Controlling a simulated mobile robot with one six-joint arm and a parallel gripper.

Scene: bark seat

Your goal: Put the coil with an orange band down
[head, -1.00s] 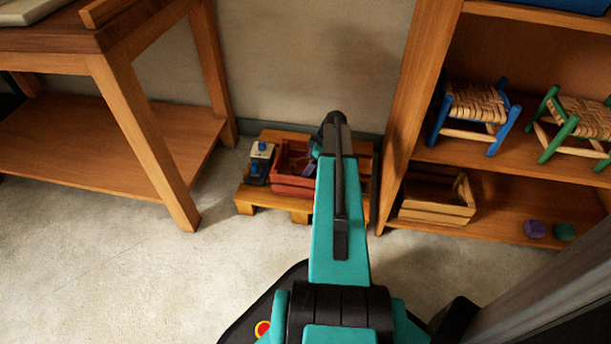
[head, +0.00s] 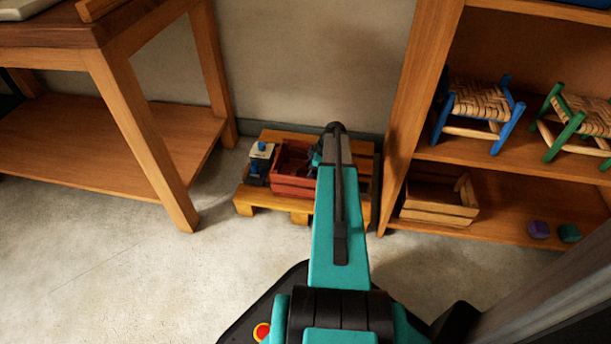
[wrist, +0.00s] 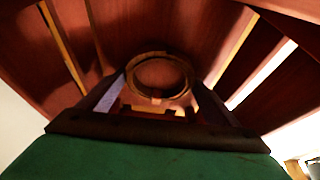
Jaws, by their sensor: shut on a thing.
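In the wrist view my gripper (wrist: 159,82) is shut on a ring-shaped coil (wrist: 131,73), held between its two dark fingers. A small orange patch shows on the coil's near side. Reddish slatted walls with bright gaps surround the view, so the gripper points down into the red crate (head: 292,187). I cannot tell whether the coil touches the crate's floor. In the head view my arm hides the coil and most of the gripper, at the crate's right side.
The red crate stands on a low wooden pallet (head: 245,203) beside a small dark and white item with blue parts (head: 259,163). A wooden table (head: 140,130) is left. A shelf (head: 398,130) with stools and a wooden crate (head: 437,205) stands close on the right.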

